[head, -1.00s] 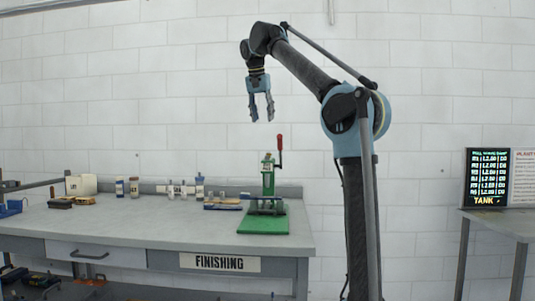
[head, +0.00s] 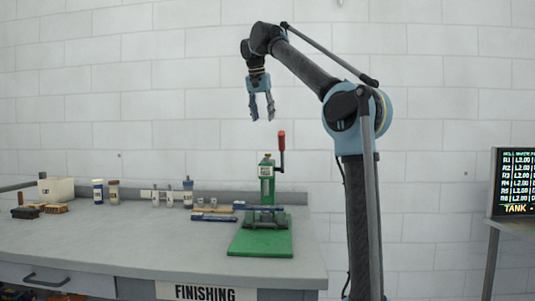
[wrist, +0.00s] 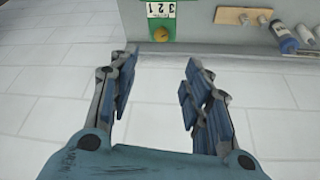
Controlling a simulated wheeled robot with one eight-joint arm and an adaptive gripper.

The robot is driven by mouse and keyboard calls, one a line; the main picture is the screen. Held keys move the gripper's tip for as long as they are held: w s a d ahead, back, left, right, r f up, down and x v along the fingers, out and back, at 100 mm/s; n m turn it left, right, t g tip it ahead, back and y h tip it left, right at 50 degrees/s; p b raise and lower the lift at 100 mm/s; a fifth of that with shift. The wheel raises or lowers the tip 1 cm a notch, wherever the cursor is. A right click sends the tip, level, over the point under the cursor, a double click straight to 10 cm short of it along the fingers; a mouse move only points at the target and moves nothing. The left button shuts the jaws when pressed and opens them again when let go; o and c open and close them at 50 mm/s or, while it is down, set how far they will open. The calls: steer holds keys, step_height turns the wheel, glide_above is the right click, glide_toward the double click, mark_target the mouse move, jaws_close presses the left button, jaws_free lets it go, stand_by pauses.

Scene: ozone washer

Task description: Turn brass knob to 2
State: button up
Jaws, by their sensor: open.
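In the wrist view a small round brass knob (wrist: 160,34) sits on a green fixture, beside a white label (wrist: 161,9) with the digits 3, 2 and 1. My gripper (wrist: 161,56) is open and empty, with the knob beyond the gap between its fingers and clear of them. In the head view my gripper (head: 262,119) hangs fingers down, above the green press (head: 267,188) on the bench. A small yellowish spot shows on top of the press; I cannot tell from the head view whether it is the knob.
The press has a raised red-handled lever (head: 281,142) close below my gripper. The grey bench (head: 130,243) holds several bottles (head: 188,192), brushes (head: 55,208) and a white box (head: 56,189). A white block wall stands behind. A lit display (head: 515,180) is at the right.

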steer(key=x, duration=1.6)
jaws_close()
